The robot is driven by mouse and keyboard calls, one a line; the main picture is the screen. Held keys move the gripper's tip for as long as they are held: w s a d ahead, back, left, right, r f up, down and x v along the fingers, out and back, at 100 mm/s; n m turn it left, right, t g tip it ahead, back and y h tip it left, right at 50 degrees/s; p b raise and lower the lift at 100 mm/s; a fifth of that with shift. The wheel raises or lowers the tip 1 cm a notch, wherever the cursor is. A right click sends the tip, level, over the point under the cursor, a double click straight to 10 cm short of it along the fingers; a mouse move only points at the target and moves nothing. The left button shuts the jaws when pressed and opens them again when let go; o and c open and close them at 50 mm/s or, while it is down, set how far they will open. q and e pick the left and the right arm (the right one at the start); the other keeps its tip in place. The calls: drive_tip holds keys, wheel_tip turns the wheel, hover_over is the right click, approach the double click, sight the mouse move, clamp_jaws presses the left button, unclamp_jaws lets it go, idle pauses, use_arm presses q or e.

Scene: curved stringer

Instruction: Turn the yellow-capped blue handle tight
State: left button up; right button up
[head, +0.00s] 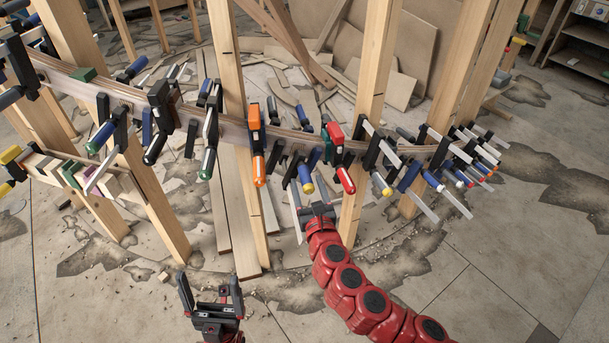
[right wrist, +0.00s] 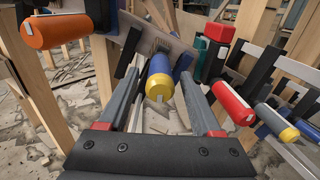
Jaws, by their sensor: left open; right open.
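A blue handle with a yellow cap (head: 307,186) hangs from a clamp on the curved wooden stringer (head: 232,127). In the right wrist view this handle (right wrist: 160,84) points toward the camera, between the two fingers. My right gripper (head: 311,193) is open, its fingers on either side of the handle; I cannot tell whether they touch it. In the right wrist view the gripper's fingers (right wrist: 160,95) reach up past the cap. My left gripper (head: 210,285) is open and empty, low over the floor, well away from the stringer.
An orange handle (head: 259,170) hangs left of the handle and a red one (head: 346,180) right of it. Wooden posts (head: 372,70) stand close by. Many clamps crowd the stringer.

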sight(304, 175)
drive_tip(key=shift+x, duration=2.05)
clamp_jaws()
